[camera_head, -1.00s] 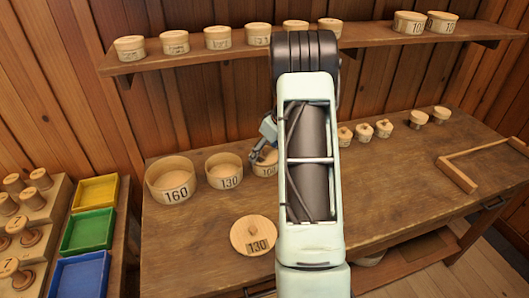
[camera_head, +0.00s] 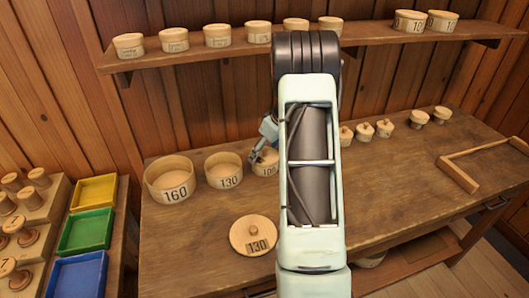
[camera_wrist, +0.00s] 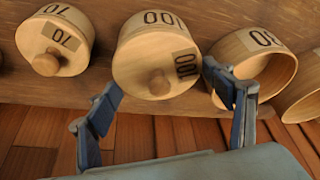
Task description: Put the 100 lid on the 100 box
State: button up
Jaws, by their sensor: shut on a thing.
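The 100 box (camera_wrist: 150,18) is wooden and round, standing on the bench, and shows beside my arm in the head view (camera_head: 265,169). The wooden 100 lid (camera_wrist: 140,72), with a knob and a 100 label, covers its mouth in the wrist view. I cannot tell whether it is fully seated. My gripper (camera_wrist: 165,82) has one finger on each side of the lid's rim and is shut on it. In the head view my gripper (camera_head: 264,143) is partly hidden behind my arm.
The open 130 box (camera_head: 224,172) and 160 box (camera_head: 169,182) stand to the left. The 130 lid (camera_head: 252,235) lies in front. A lidded 70 box (camera_wrist: 58,38) is a close neighbour in the wrist view. Small knobbed pieces (camera_head: 384,128) stand at right.

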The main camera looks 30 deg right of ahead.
aim_at(264, 149)
jog(key=o, duration=1.2)
jog(key=shift+o, duration=0.8)
jog(key=shift+r, duration=0.1)
jog(key=shift+r, duration=0.65)
jog(key=shift+r+p, duration=1.35)
jog(key=shift+r, duration=2.2)
